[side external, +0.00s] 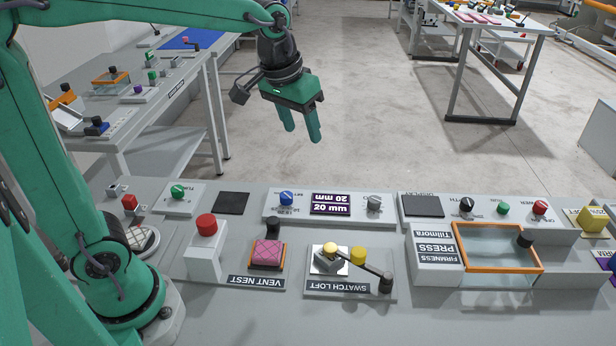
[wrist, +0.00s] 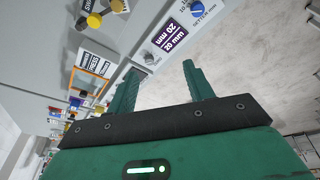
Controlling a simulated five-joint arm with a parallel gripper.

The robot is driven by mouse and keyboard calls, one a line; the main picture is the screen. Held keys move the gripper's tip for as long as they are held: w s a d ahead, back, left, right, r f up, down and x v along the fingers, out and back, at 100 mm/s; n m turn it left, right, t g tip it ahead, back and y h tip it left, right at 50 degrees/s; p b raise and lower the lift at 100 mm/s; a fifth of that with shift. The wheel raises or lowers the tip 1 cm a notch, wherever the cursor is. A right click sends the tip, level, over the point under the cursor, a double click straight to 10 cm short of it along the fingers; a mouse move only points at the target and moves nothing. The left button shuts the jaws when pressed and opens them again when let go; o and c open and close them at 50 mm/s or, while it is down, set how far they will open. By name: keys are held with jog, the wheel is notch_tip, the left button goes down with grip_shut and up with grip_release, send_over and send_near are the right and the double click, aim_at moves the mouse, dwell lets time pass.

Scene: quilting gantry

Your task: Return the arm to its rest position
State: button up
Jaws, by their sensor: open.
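My gripper (side external: 300,130) hangs in the air behind the far edge of the grey bench in the side view, fingers pointing down. Its two green fingers are apart, with nothing between them. The wrist view shows my gripper (wrist: 158,85) from behind, with a clear gap between the fingers and pale floor beyond. My green arm reaches across the top left of the side view from its base at the lower left.
The bench holds a red button (side external: 207,225), a pink quilted swatch (side external: 268,253), a swatch loft lever (side external: 358,267), a 20 mm display (side external: 331,204) and an orange-framed press box (side external: 497,247). Side tables stand at left and back right. Floor behind the bench is clear.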

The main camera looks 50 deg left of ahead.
jog(key=s+a+f+m+t, duration=0.1)
jog(key=s+a+f+t, duration=0.1)
jog(key=s, duration=1.4)
jog(key=shift+a, duration=0.15)
jog(key=shift+w, duration=0.1)
jog(key=shift+c, duration=0.2)
dwell(0.7)
